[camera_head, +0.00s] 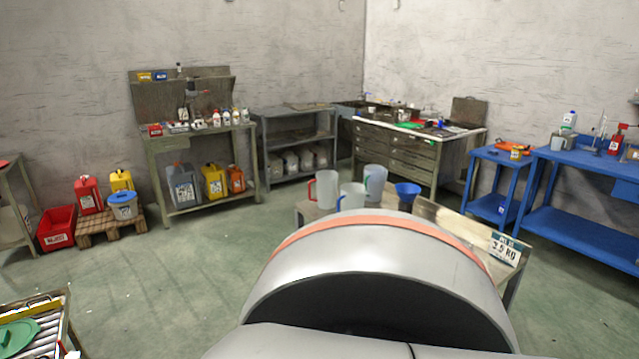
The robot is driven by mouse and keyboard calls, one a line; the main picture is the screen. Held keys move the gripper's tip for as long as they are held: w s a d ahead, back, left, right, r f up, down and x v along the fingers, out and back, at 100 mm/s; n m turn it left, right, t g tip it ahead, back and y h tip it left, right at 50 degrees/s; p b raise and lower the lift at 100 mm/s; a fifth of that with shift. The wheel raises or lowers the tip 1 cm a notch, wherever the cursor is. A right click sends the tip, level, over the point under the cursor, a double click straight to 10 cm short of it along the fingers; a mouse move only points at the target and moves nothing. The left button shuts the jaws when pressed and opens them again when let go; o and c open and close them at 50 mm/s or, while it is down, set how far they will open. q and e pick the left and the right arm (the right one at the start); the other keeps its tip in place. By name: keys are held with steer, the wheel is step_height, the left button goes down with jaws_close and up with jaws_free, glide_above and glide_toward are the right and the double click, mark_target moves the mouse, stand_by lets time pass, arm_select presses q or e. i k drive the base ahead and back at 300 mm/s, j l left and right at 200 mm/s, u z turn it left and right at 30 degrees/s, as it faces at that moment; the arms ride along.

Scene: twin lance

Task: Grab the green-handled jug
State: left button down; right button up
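The green-handled jug (376,181) is a translucent, whitish jug standing upright on a wooden-topped table (432,213) beyond my own large grey part with the orange stripe. Its green handle is on its left side. A jug with a blue handle (353,195) stands just in front of it to the left. A jug with a red handle (327,188) stands further left. A blue funnel or bowl (408,193) is close on its right. Neither of my grippers shows in the head view. My own grey part hides much of the table.
A sign marked with a weight (506,249) is on the table's right end. A blue workbench (590,172) stands at the right, drawers (395,150) behind. A workbench with canisters (207,140) and a pallet (108,225) are at the left. The green floor at left centre is clear.

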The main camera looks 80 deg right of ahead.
mark_target(374, 177)
steer(key=z, duration=2.9)
steer(key=i+j+z, duration=0.1)
steer(key=i+j, duration=0.4)
steer(key=i+j+z, duration=0.1)
steer(key=i+j, duration=0.4)
steer(key=j, duration=0.15)
steer(key=i+j+z, duration=0.1)
steer(key=i+j, duration=0.4)
steer(key=j, duration=0.1)
